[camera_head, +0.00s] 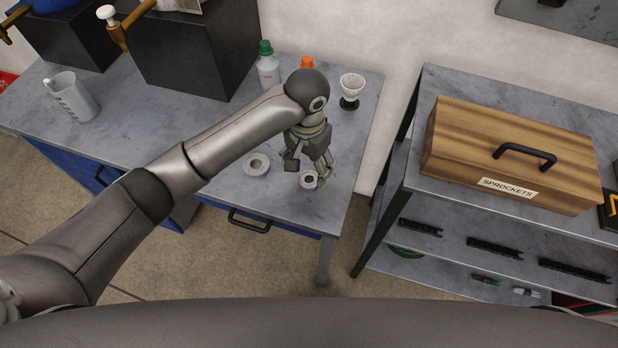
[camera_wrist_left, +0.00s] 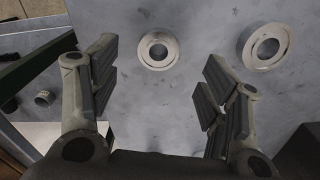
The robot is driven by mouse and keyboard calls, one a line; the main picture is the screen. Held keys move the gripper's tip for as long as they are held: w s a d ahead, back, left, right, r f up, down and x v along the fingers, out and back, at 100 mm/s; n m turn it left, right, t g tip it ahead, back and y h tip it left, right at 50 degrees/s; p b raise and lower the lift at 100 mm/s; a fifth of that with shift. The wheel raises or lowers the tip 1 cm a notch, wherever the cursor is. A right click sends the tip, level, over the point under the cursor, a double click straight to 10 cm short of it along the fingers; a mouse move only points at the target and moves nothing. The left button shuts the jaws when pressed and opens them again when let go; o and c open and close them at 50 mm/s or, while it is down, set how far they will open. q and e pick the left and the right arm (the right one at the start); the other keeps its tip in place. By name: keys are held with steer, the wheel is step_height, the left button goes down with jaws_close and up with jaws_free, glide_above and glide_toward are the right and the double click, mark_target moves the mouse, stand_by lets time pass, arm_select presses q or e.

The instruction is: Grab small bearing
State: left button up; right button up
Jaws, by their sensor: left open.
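The small bearing (camera_head: 308,180) is a pale metal ring lying flat on the grey workbench, close to its right front part. In the head view my left gripper (camera_head: 308,172) is right above it and its fingers partly cover it. In the left wrist view the small bearing (camera_wrist_left: 158,50) lies ahead of and between the open fingers of my left gripper (camera_wrist_left: 160,85), with nothing held. A larger bearing (camera_head: 256,164) lies to its left on the bench; it shows at the right in the left wrist view (camera_wrist_left: 264,46). My right gripper is not in view.
Bottles (camera_head: 268,66) and a white cup-shaped piece on a dark base (camera_head: 351,90) stand at the back of the workbench (camera_head: 225,207). A jug (camera_head: 72,96) stands at left. A shelf unit with a wooden sprockets box (camera_head: 515,150) stands at right, across a gap.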

mark_target(309, 180)
arm_select(q)
steer(key=shift+f+p, duration=0.85)
steer(key=shift+f, duration=2.25)
steer(key=c, duration=1.1)
steer(key=shift+c, duration=0.2)
steer(key=shift+d+r, duration=0.1)
steer(key=shift+r, duration=0.1)
